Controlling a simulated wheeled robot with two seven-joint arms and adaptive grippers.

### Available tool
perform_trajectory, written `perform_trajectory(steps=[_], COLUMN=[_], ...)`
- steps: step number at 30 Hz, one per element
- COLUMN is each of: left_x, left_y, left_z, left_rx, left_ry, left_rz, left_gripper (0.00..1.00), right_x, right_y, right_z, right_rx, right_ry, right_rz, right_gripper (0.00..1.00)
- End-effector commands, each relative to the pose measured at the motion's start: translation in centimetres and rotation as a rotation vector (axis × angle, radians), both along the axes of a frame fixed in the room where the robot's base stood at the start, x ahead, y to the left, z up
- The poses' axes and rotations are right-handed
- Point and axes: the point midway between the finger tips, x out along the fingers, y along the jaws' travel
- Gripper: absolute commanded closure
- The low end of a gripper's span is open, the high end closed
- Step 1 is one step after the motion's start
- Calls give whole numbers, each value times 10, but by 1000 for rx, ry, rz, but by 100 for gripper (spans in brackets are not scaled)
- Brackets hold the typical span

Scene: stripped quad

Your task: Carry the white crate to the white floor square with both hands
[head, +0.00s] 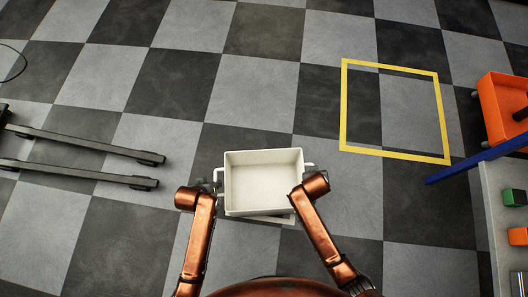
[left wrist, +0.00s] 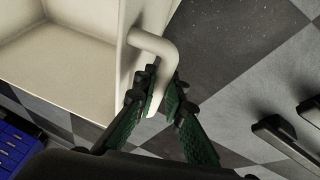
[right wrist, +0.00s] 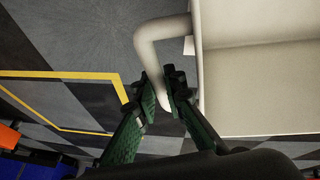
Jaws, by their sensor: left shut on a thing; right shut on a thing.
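The white crate (head: 263,205) is an empty open box in front of me, roughly level, with a handle on each side. My left gripper (head: 213,187) is shut on its left handle, which shows between the fingers in the left wrist view (left wrist: 152,48). My right gripper (head: 303,180) is shut on its right handle, which shows in the right wrist view (right wrist: 160,30). The crate's underside is hidden, and its height above the floor is hard to tell.
Two dark forklift-like bars (head: 85,143) reach in from the left. At the right are an orange bin (head: 497,108), a blue bar (head: 470,162) and a grey table (head: 497,225) with small coloured blocks. The checkered floor ahead of the crate is clear.

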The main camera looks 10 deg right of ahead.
Motion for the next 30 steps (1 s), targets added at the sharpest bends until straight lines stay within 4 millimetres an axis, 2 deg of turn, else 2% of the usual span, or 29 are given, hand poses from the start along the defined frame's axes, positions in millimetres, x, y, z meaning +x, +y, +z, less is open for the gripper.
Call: perform_trajectory(steps=[3,4,11,22,26,30], left_x=[-3,-4,-3,-2,1,6], left_y=[1,2,1,0,0,0], left_z=[-14,-12,-9,-6,5,24], left_rx=[3,3,1,-1,0,0], left_ry=[11,11,8,5,-4,-21], left_rz=[1,1,1,1,1,0], left_gripper=[100,89,73,72,72,72], right_x=[-3,-4,-3,-2,1,6], right_y=[-2,-2,-1,1,1,1], right_z=[-14,-12,-9,-6,4,24], right_rx=[-3,-2,-1,1,2,1], right_ry=[11,11,8,6,-4,-21], right_rz=[-1,-1,-1,1,2,0], right_gripper=[100,89,73,72,72,72])
